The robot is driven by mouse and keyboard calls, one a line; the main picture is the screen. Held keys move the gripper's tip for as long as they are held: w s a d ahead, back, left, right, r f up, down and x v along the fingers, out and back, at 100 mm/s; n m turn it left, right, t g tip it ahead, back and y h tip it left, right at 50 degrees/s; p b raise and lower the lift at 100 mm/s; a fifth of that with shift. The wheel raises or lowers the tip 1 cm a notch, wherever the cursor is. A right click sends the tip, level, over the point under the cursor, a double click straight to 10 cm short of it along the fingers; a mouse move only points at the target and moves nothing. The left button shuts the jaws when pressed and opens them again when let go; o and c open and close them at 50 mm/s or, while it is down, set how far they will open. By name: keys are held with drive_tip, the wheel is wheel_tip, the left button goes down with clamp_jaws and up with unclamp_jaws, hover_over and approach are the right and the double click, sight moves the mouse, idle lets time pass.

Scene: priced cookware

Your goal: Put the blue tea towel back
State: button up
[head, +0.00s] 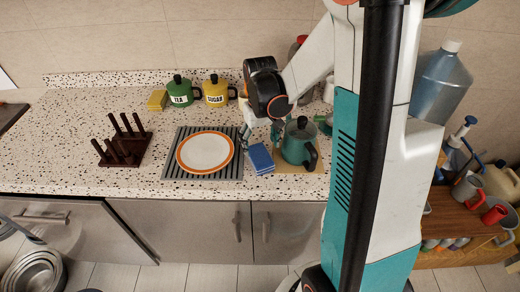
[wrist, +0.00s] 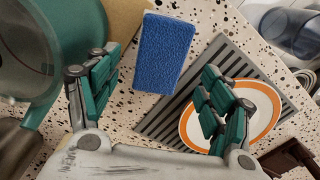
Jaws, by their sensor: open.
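The blue tea towel (head: 260,158) is a small flat folded block on the speckled counter. It lies between the grey ribbed mat and the teal kettle. In the wrist view the towel (wrist: 163,53) shows whole, ahead of my gripper and between the lines of its fingers. My gripper (head: 262,132) is open and empty, just above and behind the towel in the head view. Its two teal-padded fingers (wrist: 158,98) stand wide apart in the wrist view, not touching the towel.
The teal kettle (head: 298,148) stands on a tan board close right of the towel. The orange-rimmed plate (head: 205,152) lies on the grey mat (head: 173,172) to the left. A dark wooden rack (head: 123,148), green tea pot (head: 180,92) and yellow sugar pot (head: 215,92) stand farther left and behind.

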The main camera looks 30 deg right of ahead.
sight(260, 155)
wheel_tip(260, 155, up, 6)
drive_tip(key=shift+p, duration=0.6)
idle(1.1)
